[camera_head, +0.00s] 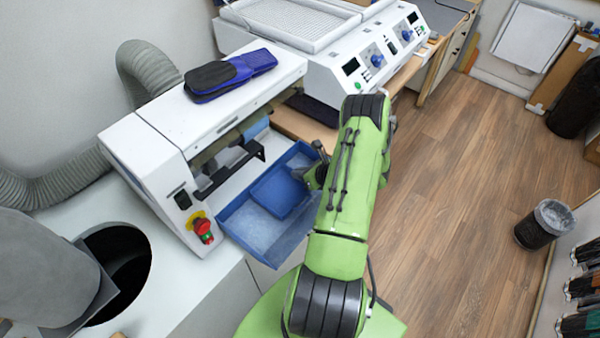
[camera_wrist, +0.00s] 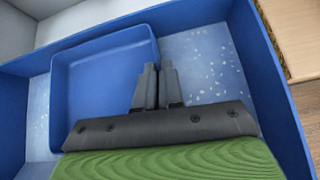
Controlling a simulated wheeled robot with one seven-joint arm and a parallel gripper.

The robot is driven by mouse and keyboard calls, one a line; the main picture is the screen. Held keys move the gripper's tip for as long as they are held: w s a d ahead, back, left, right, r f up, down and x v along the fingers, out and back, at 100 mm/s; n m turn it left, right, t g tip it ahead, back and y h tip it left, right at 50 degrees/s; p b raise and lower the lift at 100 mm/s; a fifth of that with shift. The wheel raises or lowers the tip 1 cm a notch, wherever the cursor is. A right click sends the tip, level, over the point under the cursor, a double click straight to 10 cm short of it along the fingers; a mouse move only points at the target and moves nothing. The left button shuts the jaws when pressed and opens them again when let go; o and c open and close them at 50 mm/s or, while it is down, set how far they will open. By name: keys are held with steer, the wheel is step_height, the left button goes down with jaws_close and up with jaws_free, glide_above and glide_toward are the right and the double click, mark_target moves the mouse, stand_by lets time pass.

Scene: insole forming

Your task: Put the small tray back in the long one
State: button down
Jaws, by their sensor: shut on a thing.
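The long blue tray (camera_head: 236,214) sits in front of the white machine, with a speckled light-blue floor. The small blue tray (camera_head: 279,194) is within the long tray's outline, near its middle; it also shows in the wrist view (camera_wrist: 95,85), left of centre. I cannot tell whether it rests fully on the long tray's floor. My gripper (camera_head: 302,174) is at the small tray's right edge. In the wrist view my gripper's fingers (camera_wrist: 158,70) are close together on the small tray's right wall. The wall between the fingertips is mostly hidden.
The white machine (camera_head: 165,125) with a red stop button (camera_head: 204,230) stands directly behind and left of the long tray. A blue and black insole pair (camera_head: 230,74) lies on top of it. The wooden bench (camera_head: 300,125) and a second machine (camera_head: 350,50) are beyond.

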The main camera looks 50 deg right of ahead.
steer(key=shift+f+b, duration=0.5)
steer(key=shift+f, duration=0.05)
steer(key=c, duration=1.2)
jaws_free()
steer(key=v, duration=1.6)
steer(key=shift+w, duration=0.1)
